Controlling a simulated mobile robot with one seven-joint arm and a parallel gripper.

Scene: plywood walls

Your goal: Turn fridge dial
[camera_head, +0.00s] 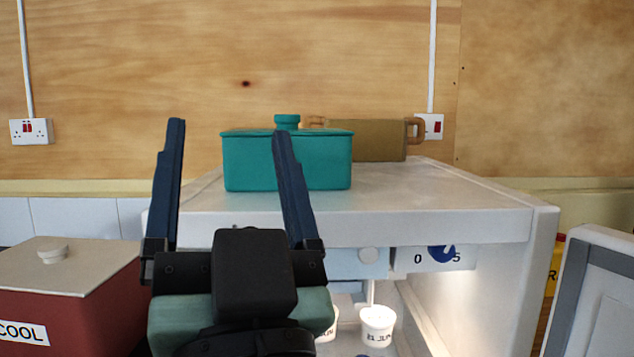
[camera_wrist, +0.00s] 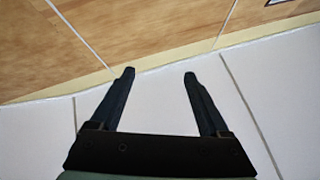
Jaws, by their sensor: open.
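The fridge (camera_head: 445,198) is a white box with its front open, seen in the head view. Its dial (camera_head: 442,254) is a dark blue round knob on a white panel under the top edge, between the marks 0 and 5. My gripper (camera_head: 225,128) is open and empty, pointing up in front of the fridge's left part. It is left of the dial and apart from it. In the wrist view my gripper (camera_wrist: 160,73) is open before white tiles and the plywood wall; the dial does not show there.
A teal lidded box (camera_head: 250,165) and an olive container (camera_head: 370,140) stand on the fridge top. A red box with a beige lid (camera_head: 75,305) is at left. The open fridge door (camera_head: 600,295) is at right. White cups (camera_head: 378,322) stand inside the lit fridge.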

